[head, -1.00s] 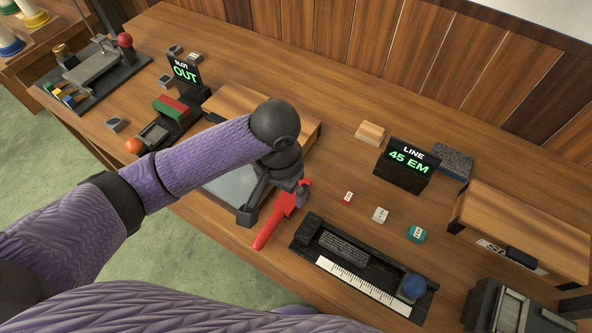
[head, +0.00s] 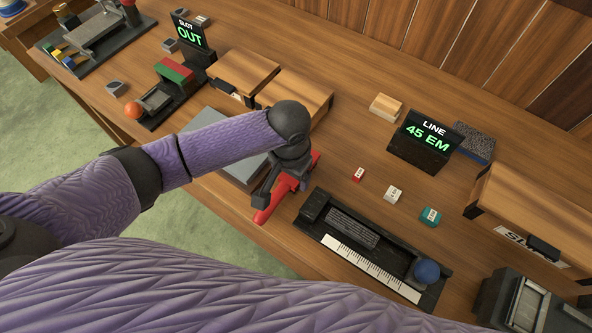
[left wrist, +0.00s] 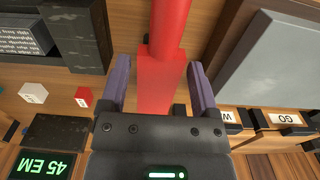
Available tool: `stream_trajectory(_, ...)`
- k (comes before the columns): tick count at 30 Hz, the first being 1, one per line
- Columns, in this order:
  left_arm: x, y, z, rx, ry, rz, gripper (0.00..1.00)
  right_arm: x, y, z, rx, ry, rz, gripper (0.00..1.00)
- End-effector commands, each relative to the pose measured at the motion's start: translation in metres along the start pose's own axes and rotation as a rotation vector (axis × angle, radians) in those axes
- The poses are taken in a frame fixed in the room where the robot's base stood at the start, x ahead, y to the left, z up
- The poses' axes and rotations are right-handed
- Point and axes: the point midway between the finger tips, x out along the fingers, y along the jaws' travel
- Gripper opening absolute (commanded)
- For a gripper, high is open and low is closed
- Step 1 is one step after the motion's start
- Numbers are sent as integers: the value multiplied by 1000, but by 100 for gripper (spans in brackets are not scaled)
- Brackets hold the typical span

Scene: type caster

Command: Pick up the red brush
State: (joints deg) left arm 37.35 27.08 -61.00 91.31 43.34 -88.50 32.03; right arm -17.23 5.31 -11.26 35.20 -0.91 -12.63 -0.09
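The red brush (head: 268,209) lies on the wooden table, left of the black ruler stick. My left gripper (head: 284,188) is over it and covers its middle in the head view. In the left wrist view the red brush (left wrist: 162,72) runs between the two fingers of my left gripper (left wrist: 161,88). The fingers are open, with a gap showing on each side of the brush. My right gripper is not in view.
A black tray with a ruler (head: 370,262) and blue knob lies right of the brush. A grey slab (head: 238,170) lies left of it. Small red, white and teal blocks (head: 430,216) and the "45 EM" sign (head: 425,142) stand beyond.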

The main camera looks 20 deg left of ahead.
Motion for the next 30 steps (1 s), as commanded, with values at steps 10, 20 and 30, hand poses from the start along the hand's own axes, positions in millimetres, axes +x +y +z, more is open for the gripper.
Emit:
stream_trajectory(10,0,0,0,0,0,0,3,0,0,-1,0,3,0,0)
stream_trajectory(20,-3,0,0,0,1,0,0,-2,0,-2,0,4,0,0)
stream_trajectory(30,-86,0,-1,0,4,2,0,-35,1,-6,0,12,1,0)
